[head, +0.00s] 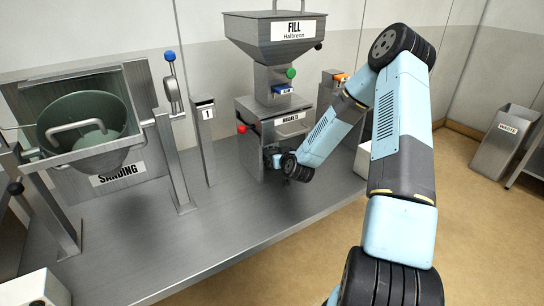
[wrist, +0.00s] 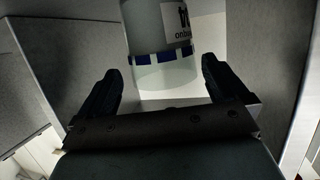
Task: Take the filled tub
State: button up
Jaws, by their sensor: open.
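The tub (wrist: 150,40) shows in the wrist view as a grey-white cylinder with a printed label, a blue-and-white band and a pale greenish lower part. It stands beyond and between my fingertips, inside a grey metal bay. My gripper (wrist: 160,85) is open, one finger on each side of the tub's lower end, with visible gaps. I cannot tell how full the tub is. In the head view my gripper (head: 280,162) is at the lower front of the fill machine (head: 272,115); the tub is hidden there.
The fill machine has a hopper (head: 275,35) marked FILL, a green knob (head: 291,73) and a red knob (head: 241,129). A post marked 1 (head: 203,140) and the sanding drum (head: 80,125) stand left. The bench front (head: 220,240) is clear. A bin (head: 505,140) stands far right.

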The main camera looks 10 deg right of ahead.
jog(key=shift+x, duration=2.65)
jog(key=shift+a, duration=0.15)
jog(key=c, duration=0.9)
jog(key=shift+c, duration=0.4)
jog(key=shift+r, duration=0.15)
